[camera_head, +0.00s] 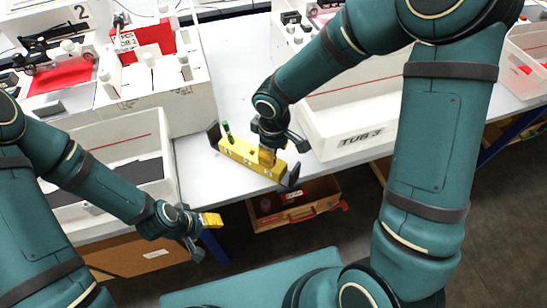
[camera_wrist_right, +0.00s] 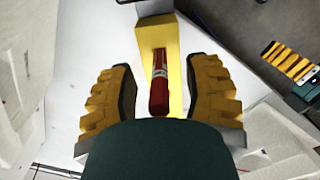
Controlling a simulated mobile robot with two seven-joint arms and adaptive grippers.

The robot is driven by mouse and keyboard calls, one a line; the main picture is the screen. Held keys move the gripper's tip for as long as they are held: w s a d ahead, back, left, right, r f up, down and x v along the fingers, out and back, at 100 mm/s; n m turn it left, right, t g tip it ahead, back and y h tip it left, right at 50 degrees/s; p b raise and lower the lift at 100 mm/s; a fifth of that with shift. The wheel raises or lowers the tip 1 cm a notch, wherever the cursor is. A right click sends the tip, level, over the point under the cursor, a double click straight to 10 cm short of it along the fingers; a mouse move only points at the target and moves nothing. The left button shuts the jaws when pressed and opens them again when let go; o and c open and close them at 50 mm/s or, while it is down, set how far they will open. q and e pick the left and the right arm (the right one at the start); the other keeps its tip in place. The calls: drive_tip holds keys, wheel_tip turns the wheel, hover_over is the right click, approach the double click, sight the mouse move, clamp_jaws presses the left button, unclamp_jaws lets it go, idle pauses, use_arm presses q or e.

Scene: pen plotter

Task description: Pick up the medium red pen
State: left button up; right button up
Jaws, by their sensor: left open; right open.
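A yellow pen holder (camera_head: 240,153) with numbered slots stands near the front edge of the white table. A green pen (camera_head: 226,131) stands upright in its left end. My right gripper (camera_head: 267,157) is over the right part of the holder. In the right wrist view, a red pen (camera_wrist_right: 159,83) lies between the two open fingers of this gripper (camera_wrist_right: 162,95), apart from both, with the yellow holder (camera_wrist_right: 155,35) behind it. The red pen is hidden in the head view. My left gripper (camera_head: 211,220) is open and empty in front of the table; it also shows in the right wrist view (camera_wrist_right: 291,63).
A white bin marked TUB 3 (camera_head: 350,143) stands just right of the holder. Another white bin (camera_head: 125,130) is at the left. The table behind the holder (camera_head: 240,65) is clear.

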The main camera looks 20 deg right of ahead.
drive_tip(key=shift+f, duration=0.45)
clamp_jaws()
drive_tip(key=shift+r, duration=0.1)
